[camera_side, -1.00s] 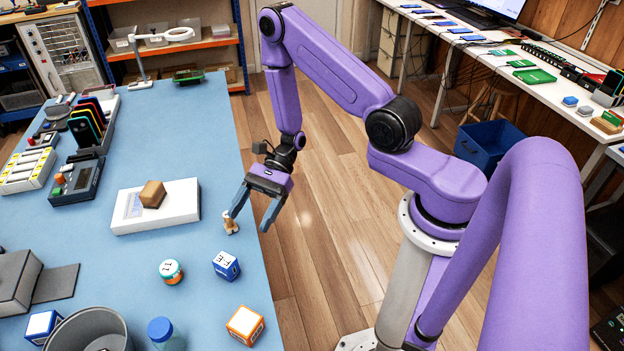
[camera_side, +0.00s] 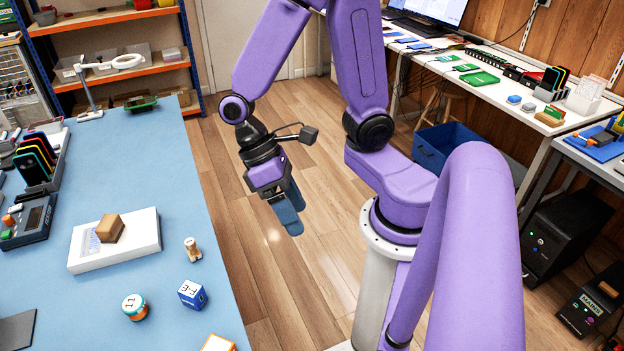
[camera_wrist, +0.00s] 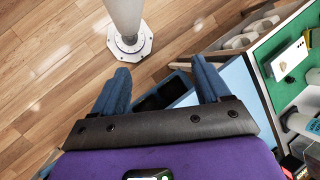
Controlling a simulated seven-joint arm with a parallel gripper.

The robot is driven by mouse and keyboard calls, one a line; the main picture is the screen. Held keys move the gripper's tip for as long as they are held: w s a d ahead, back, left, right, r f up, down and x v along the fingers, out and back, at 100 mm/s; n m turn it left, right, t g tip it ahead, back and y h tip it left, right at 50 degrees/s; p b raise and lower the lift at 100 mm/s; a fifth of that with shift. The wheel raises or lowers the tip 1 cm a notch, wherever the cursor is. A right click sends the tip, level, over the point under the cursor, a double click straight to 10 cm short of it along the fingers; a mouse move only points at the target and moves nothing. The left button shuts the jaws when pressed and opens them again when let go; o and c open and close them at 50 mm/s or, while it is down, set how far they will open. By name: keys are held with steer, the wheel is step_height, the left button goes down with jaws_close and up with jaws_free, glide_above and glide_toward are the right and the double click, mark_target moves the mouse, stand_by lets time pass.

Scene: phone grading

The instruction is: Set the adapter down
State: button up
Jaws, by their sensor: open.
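A small tan and pale piece, which looks like the adapter (camera_side: 192,249), stands on the blue table mat (camera_side: 150,190) near its right edge in the side view. My gripper (camera_side: 290,218) is apart from it, up and to the right, past the table edge and over the floor. In the wrist view my gripper (camera_wrist: 160,70) has its two blue fingers spread with nothing between them. The adapter does not show clearly in the wrist view.
A white scale-like device (camera_side: 140,238) with a brown block (camera_side: 110,228) on it lies left of the adapter. A blue lettered cube (camera_side: 192,294) and a round orange-and-teal item (camera_side: 135,307) stand in front. Phones in a rack (camera_side: 38,160) stand at the left.

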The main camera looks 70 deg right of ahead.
step_height(320, 180, up, 5)
steer(key=s+d+n+t, duration=0.2)
steer(key=n+t, duration=0.4)
steer(key=n, duration=0.2)
steer(key=shift+s+d+h, duration=0.3)
steer(key=shift+d+h, duration=0.1)
